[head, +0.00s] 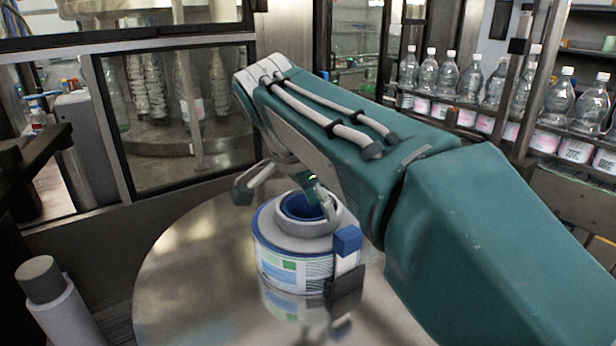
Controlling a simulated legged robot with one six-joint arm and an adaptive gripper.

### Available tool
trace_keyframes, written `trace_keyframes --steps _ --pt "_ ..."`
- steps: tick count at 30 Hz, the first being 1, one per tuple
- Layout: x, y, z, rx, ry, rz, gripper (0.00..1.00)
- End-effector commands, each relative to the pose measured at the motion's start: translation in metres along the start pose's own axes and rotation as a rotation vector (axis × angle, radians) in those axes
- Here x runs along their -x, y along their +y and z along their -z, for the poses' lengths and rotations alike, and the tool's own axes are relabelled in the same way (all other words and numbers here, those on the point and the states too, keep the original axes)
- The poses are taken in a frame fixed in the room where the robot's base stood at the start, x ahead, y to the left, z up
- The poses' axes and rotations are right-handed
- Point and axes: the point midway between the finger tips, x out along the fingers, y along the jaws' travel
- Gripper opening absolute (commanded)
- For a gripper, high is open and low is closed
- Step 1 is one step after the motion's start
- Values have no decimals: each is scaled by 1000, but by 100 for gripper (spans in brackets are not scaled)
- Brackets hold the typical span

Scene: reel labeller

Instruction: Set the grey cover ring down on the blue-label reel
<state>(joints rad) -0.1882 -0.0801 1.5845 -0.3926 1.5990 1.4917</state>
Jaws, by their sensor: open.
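The blue-label reel (283,272) stands upright on a round metal turntable. Its side carries a white, blue and green label. The grey cover ring (302,242) lies on top of the reel, around a dark blue core (300,207), and looks level. My gripper (285,200) is just above the ring with its fingers spread. One finger is out to the left of the ring. The other reaches down by the ring's right inner edge; I cannot tell whether it touches. The gripper's wrist and my arm hide part of the area behind the reel.
A blue block on a dark bracket (347,241) stands close to the reel's right side. A grey cylinder (62,305) stands at the lower left. Glass-panelled machine frames are behind, and several clear bottles (470,80) line the right.

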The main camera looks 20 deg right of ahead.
Motion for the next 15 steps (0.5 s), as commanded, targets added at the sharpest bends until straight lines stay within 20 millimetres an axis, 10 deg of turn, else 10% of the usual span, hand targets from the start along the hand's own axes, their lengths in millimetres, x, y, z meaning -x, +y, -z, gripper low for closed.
trace_keyframes --steps 15 --pt "91 -2 -1 1 1 2 55"
